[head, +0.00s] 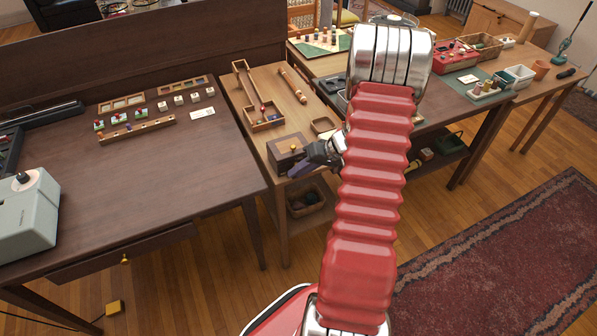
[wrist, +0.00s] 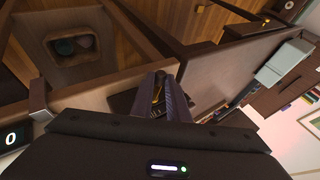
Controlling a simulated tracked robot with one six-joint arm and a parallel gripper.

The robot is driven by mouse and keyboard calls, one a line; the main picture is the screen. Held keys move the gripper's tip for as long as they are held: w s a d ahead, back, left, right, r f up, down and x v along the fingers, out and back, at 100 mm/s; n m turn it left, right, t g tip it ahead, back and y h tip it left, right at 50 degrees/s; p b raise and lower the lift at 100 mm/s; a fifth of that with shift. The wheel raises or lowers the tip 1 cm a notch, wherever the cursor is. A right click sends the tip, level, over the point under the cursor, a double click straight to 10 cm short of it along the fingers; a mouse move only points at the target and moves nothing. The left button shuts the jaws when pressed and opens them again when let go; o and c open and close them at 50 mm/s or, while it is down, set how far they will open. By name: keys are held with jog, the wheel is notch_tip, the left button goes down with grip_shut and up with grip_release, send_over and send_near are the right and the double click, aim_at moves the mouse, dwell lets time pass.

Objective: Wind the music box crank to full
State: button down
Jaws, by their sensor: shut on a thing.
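The music box (head: 284,153), a small dark wooden box with a brass knob on it, stands near the front edge of the light wooden table. My gripper (head: 303,166) reaches its right side from the right, past my red arm. In the wrist view my gripper's dark fingers (wrist: 166,97) are close together, with the brass crank (wrist: 157,90) between them. Most of the crank is hidden by the fingers, so I cannot tell its angle. Much of the box is hidden in the wrist view.
A wooden tray (head: 266,122) and a wooden roller (head: 292,86) lie behind the box. A small open tray (head: 323,125) is close to my wrist. A basket (head: 305,202) sits on the shelf below. The dark desk (head: 150,190) on the left has wide bare room.

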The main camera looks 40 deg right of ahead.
jog(key=shift+d, duration=0.1)
jog(key=c, duration=1.7)
grip_release()
jog(key=v, duration=1.3)
jog(key=shift+s+d+r, duration=0.1)
jog(key=shift+s+r, duration=0.15)
